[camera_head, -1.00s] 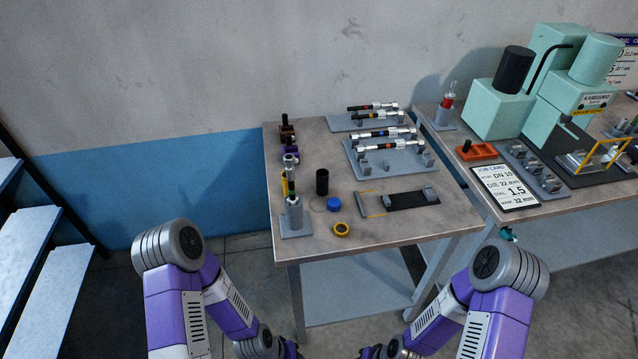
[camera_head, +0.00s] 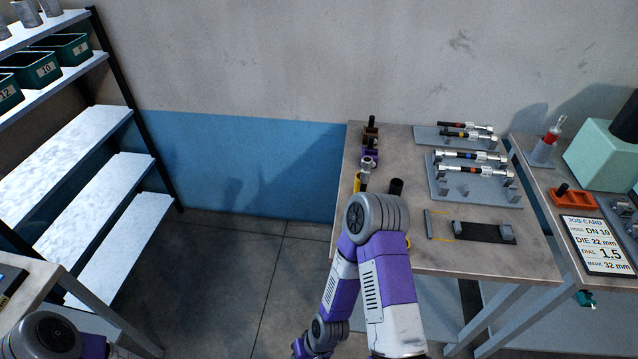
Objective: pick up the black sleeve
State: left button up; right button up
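The black sleeve (camera_head: 396,186), a short upright cylinder, stands on the left part of the workbench (camera_head: 520,262). My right arm's elbow is in front of the bench just below it in the picture and hides the bench surface there. Nothing touches the sleeve that I can see. Neither gripper shows in the head view. Only the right arm's upper links and a piece of my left arm at the bottom left corner are visible.
Grey racks (camera_head: 470,188) with several rods and a black strip (camera_head: 485,233) are right of the sleeve. A job card (camera_head: 590,245) lies on the right bench. Shelving (camera_head: 75,155) with green bins (camera_head: 65,50) stands left, and another table (camera_head: 50,280) is at lower left. Open floor lies between.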

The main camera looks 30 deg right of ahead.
aim_at(396, 185)
jog(key=u, duration=1.5)
jog(key=k, duration=1.05)
jog(key=z, duration=1.6)
